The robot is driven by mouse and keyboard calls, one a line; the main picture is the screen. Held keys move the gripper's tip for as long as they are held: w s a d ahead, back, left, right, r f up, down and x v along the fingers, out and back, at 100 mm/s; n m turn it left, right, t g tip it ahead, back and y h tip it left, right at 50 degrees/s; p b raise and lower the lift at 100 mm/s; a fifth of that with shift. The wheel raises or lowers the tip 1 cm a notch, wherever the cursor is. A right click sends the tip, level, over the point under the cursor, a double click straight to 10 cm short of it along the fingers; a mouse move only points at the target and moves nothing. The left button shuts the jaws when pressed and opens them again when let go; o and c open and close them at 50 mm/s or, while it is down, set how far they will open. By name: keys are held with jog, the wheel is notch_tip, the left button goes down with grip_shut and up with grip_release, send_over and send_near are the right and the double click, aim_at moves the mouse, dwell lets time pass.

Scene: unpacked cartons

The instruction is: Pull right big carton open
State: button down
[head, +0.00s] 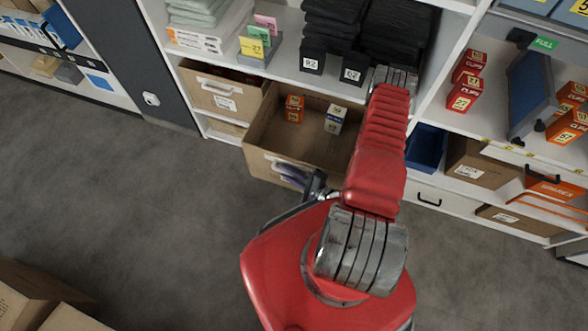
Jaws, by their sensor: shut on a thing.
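The right big carton (258,163) is a brown open-topped box on the lower shelf, left of my red arm. It sticks out of the shelf toward me, so its inside shows. An orange small box (294,108) and a white small box (335,118) stand in it. My gripper (292,176) is at the carton's front wall, shut on it around the handle area. The fingertips are small and partly covered by my wrist, so the exact grip is hard to see. My arm covers the carton's right side.
The left big carton (222,92) sits beside it, pushed further into the shelf. A blue bin (426,148) and another brown carton (476,163) are to the right. Cartons (40,295) stand at the lower left. The grey floor (150,220) in front is clear.

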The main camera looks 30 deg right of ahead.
jog(key=shift+s+a, duration=0.2)
jog(key=shift+a, duration=0.05)
jog(key=shift+f, duration=0.1)
jog(key=c, duration=2.1)
grip_release()
jog(key=shift+d, duration=0.1)
jog(key=shift+s, duration=0.1)
